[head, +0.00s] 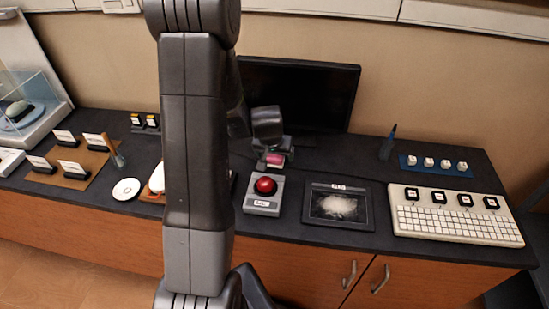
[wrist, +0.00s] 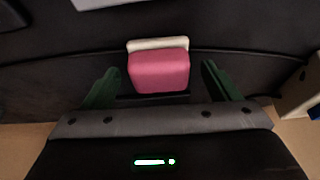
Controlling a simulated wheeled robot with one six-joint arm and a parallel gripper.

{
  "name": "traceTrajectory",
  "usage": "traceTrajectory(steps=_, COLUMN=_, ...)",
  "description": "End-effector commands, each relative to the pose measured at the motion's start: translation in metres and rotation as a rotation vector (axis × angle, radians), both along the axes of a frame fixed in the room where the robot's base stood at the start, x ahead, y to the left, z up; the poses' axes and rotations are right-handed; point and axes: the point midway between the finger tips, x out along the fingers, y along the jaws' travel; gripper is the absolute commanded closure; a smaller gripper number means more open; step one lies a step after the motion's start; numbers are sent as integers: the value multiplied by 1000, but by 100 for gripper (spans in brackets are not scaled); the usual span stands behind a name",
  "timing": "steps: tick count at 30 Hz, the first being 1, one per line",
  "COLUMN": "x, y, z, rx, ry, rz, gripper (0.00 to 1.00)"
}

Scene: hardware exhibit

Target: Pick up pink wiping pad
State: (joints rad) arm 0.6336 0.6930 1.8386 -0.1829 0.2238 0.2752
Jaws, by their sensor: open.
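The pink wiping pad (wrist: 158,72) lies on the dark counter in the wrist view, with a pale strip along its far edge. It also shows in the head view as a small pink piece (head: 275,160) below the end of my arm. My gripper (wrist: 157,80) is open. Its two green fingers stand on the left and right of the pad, with a gap on each side. In the head view the end of my arm partly hides the area around the pad.
A grey box with a red button (head: 265,186) stands just in front of the pad. A black monitor (head: 305,92) stands behind it. A dark framed tray with white powder (head: 338,206) and a white keyboard (head: 455,215) lie to the right. A white disc (head: 126,189) lies to the left.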

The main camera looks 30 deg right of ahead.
Motion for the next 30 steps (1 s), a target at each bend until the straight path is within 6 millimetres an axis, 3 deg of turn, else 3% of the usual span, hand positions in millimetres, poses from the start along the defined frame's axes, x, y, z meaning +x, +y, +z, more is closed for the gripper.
traceTrajectory(steps=8, x=1, y=-1, z=-2, rx=-1, ry=-1, rz=0, gripper=18)
traceTrajectory(steps=16, x=1, y=-1, z=-2, rx=-1, ry=-1, rz=0, gripper=66)
traceTrajectory(steps=25, x=1, y=-1, z=1, rx=-1, ry=-1, rz=0, gripper=66)
traceTrajectory(steps=30, x=2, y=-2, z=22, rx=-4, ry=-5, rz=-1, gripper=66)
